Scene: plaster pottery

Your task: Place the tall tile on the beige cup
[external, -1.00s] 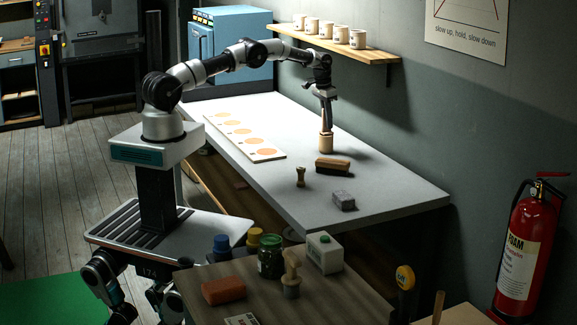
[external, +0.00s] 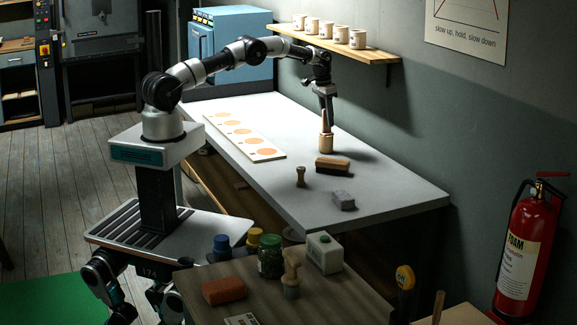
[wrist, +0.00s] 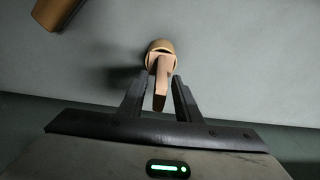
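The beige cup (external: 326,145) stands upright on the grey table. It also shows in the wrist view (wrist: 160,46). The tall tile (external: 327,118), narrow and tan-pink, stands upright over the cup. In the wrist view the tile (wrist: 161,88) reaches from the cup's mouth up between my fingers. I cannot tell whether its foot sits on the rim or inside. My gripper (external: 326,95) points down over the tile's top. In the wrist view its fingers (wrist: 160,80) are spread on both sides of the tile, with a visible gap at least on the left.
A brown wooden brush (external: 332,166) lies just in front of the cup. A small wooden piece (external: 301,177) and a grey block (external: 344,200) are nearer the table's front. A white board with orange discs (external: 243,135) lies left. A shelf with cups (external: 340,45) hangs behind.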

